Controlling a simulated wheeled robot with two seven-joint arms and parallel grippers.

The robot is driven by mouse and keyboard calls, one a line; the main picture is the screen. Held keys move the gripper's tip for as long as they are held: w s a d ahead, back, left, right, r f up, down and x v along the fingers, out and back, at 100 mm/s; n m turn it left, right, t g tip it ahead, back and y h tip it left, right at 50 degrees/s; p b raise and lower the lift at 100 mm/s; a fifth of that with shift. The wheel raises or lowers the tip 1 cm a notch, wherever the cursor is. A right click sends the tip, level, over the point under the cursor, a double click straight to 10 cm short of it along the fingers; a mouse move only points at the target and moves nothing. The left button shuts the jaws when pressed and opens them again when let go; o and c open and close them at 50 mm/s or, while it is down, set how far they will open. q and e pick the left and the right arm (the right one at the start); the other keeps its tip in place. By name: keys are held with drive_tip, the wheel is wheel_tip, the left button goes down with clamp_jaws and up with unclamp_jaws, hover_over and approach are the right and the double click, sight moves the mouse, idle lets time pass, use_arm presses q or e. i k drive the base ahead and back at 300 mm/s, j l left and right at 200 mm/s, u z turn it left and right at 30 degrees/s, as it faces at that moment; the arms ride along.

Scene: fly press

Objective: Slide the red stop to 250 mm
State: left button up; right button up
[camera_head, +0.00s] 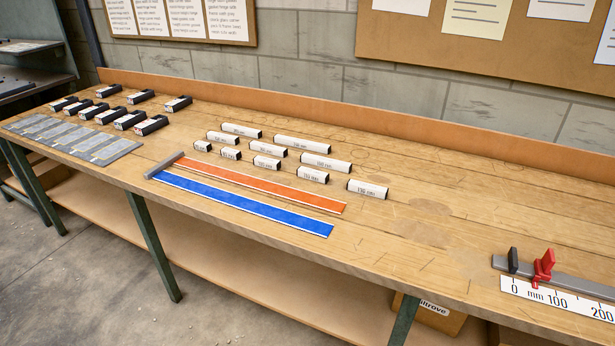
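The red stop (543,266) sits on a grey rail (574,282) at the right of the bench, between the 0 and 100 marks. A black upright block (513,260) stands on the rail to its left, near 0, with a small gap between them. A white scale (560,301) lettered in mm runs along the rail's front. Its 0, 100 and 200 marks show; the picture's right edge cuts off the scale and rail, so 250 is out of view. Neither of my grippers is in view.
White labelled blocks (302,141) stand mid-bench behind an orange strip (262,184) and a blue strip (245,204). Black-and-white blocks (131,120) and grey plates (105,152) lie at left. A low back board (400,125) edges the wooden bench (440,235). The bench just left of the rail is clear.

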sight(543, 267)
drive_tip(key=z, duration=1.65)
